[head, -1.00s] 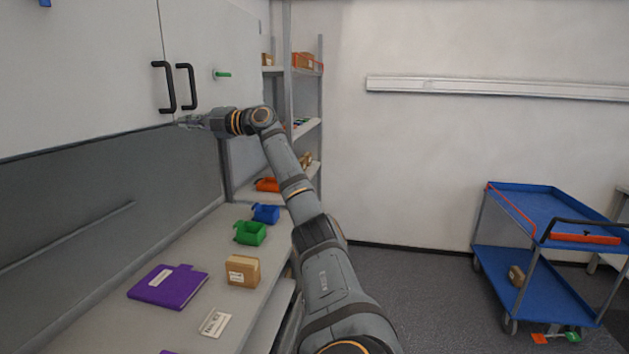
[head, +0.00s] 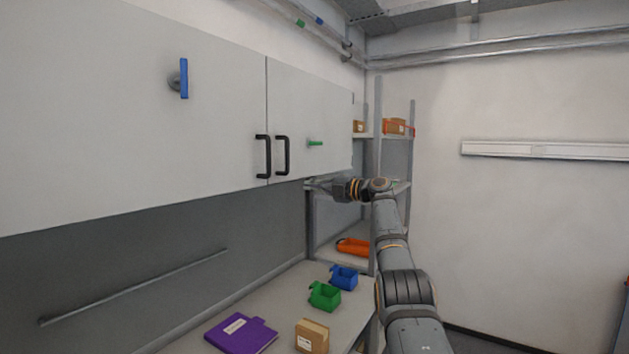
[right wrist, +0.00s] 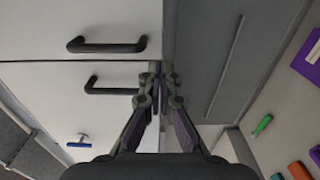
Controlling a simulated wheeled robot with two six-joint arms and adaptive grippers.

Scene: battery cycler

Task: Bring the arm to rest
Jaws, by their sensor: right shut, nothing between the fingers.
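My right arm rises from the lower right in the head view. Its gripper (head: 312,186) is at the lower edge of the white wall cabinet (head: 215,150), right of the two black handles. The head view does not show whether it touches the cabinet. In the right wrist view the two fingers (right wrist: 160,82) are together with nothing between them. They overlap the cabinet's lower edge in that picture, with a black handle (right wrist: 112,85) close to their left. My left gripper is not in view.
Below the cabinet, the bench (head: 290,290) carries a purple folder (head: 240,335), a cardboard box (head: 312,337), a green bin (head: 325,296) and a blue bin (head: 344,277). A shelving rack (head: 378,110) stands behind my arm. The wall (head: 520,230) at right is bare below a white rail (head: 545,150).

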